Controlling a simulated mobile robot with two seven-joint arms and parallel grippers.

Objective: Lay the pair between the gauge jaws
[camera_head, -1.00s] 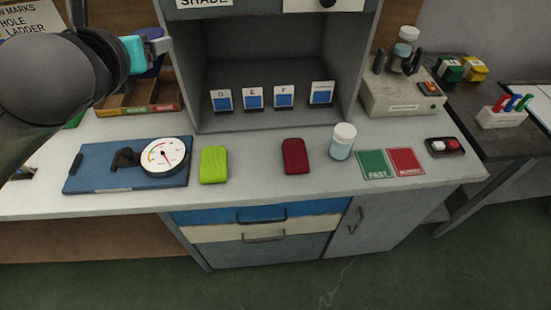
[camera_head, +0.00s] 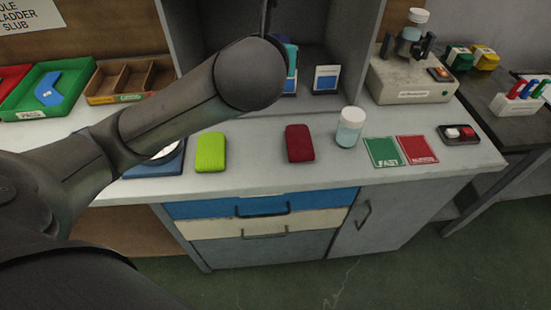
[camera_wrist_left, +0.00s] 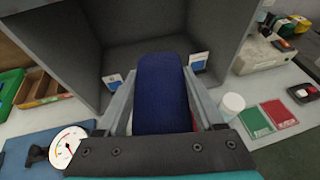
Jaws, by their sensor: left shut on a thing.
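A dark navy folded pair (camera_wrist_left: 163,95) stands between the fingers of my left gripper (camera_wrist_left: 165,105) in the left wrist view, in front of the grey booth. The gripper is shut on it. In the head view my left arm hides the pair and most of the gripper; a teal part of the wrist shows before the booth. The gauge (camera_head: 165,170), a blue board with a white dial, lies mostly hidden behind my arm there. In the left wrist view its dial (camera_wrist_left: 67,148) shows at the lower left, apart from the pair. The jaws' gap is not clear. My right gripper is not in view.
A lime pad (camera_head: 211,152), a dark red pad (camera_head: 299,143) and a white-capped jar (camera_head: 349,127) stand along the bench front. Green and red cards (camera_head: 400,151) lie to the right. A green tray (camera_head: 24,103) and a wooden divided tray (camera_head: 130,97) are at the left back.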

